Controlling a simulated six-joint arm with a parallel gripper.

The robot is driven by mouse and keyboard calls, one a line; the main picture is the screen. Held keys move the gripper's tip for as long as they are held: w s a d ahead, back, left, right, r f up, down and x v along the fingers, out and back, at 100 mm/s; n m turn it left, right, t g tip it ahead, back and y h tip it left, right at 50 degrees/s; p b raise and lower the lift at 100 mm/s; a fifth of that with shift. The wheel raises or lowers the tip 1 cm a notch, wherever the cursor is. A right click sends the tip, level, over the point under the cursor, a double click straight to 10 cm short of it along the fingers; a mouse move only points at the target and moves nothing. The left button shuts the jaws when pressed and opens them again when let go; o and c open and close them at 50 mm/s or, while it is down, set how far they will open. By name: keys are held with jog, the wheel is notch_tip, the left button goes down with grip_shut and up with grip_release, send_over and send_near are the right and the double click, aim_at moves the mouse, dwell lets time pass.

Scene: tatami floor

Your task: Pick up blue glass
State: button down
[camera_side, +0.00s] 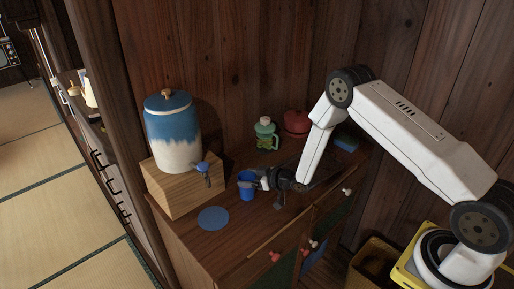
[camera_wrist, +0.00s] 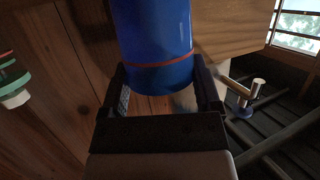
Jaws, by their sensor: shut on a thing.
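The blue glass (camera_side: 246,186) is a small blue cup on the right of the dispenser, above the brown cabinet top in the side view. I cannot tell whether it touches the top. My gripper (camera_side: 262,183) reaches it from the right and is shut on it. In the wrist view the blue glass (camera_wrist: 153,45), with a thin red line around it, sits between the two dark fingers of my gripper (camera_wrist: 162,92). Its upper end runs out of the frame.
A blue and cream dispenser (camera_side: 174,132) with a tap stands on a wooden block (camera_side: 186,189). A round blue mat (camera_side: 213,218) lies in front. A green jar (camera_side: 265,135), a red pot (camera_side: 296,122) and a blue box (camera_side: 346,142) stand behind my arm.

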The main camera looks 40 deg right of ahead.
jog(key=shift+r, duration=0.2)
jog(key=shift+r, duration=0.85)
jog(key=s+r, duration=1.1)
jog(key=s, duration=0.3)
jog(key=shift+a+f, duration=0.1)
jog(key=shift+f, duration=0.05)
